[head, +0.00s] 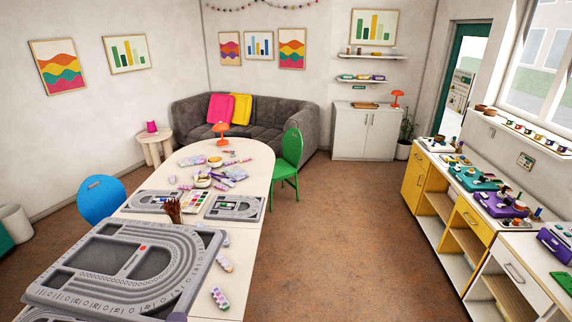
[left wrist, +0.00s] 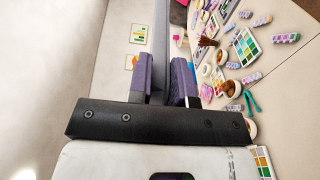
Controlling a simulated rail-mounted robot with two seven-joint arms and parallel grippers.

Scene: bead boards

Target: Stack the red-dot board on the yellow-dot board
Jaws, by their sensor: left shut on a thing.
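A large grey bead board with a red dot (head: 105,255) fills the lower left of the head view, near me over the table. Its curved grooves face up. In the left wrist view my left gripper (left wrist: 164,72) has its purple fingers shut on the edge of a grey board (left wrist: 160,38), seen edge-on. A purple tip shows at the red-dot board's near edge in the head view. Two smaller-looking grey boards, one on the left (head: 133,204) and one on the right (head: 236,214), lie farther along the table. I cannot make out a yellow dot. My right gripper is not in view.
The pale table (head: 245,240) also holds a brown brush bundle (head: 173,209), a paint palette (head: 196,201) and several patterned sticks. A blue chair (head: 97,197) and a green chair (head: 290,160) stand beside it.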

